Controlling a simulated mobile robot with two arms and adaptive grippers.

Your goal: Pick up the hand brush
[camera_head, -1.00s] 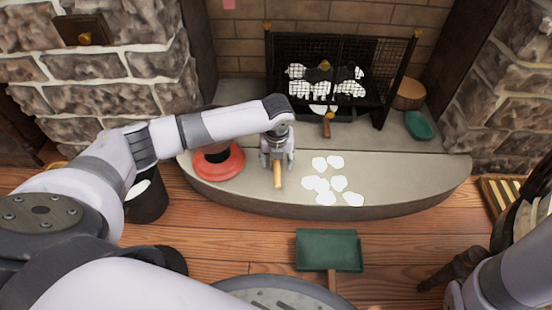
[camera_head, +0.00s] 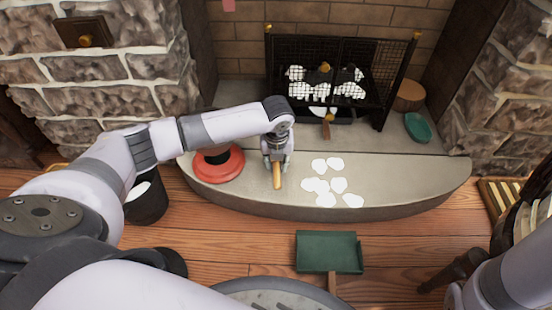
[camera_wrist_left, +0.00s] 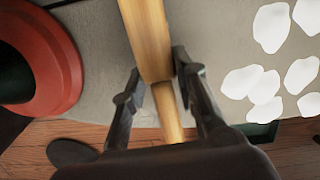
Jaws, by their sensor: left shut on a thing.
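The hand brush shows as a light wooden handle (camera_head: 277,181) over the stone hearth. The handle also runs down the middle of the left wrist view (camera_wrist_left: 146,35). My left gripper (camera_head: 277,161) is shut on the handle, with one finger on each side of it; the fingers show in the left wrist view too (camera_wrist_left: 158,82). The brush's bristles are hidden or out of view. I cannot tell whether the brush touches the hearth. My right gripper is not in view; only part of my right arm shows at the lower right.
A red round object (camera_head: 219,169) stands left of the gripper. Several white pieces (camera_head: 328,184) lie on the hearth (camera_head: 420,175) to the right. A green dustpan (camera_head: 329,251) lies on the wooden floor. A black fire grate (camera_head: 335,70) stands behind, with a green dish (camera_head: 418,127) beside it.

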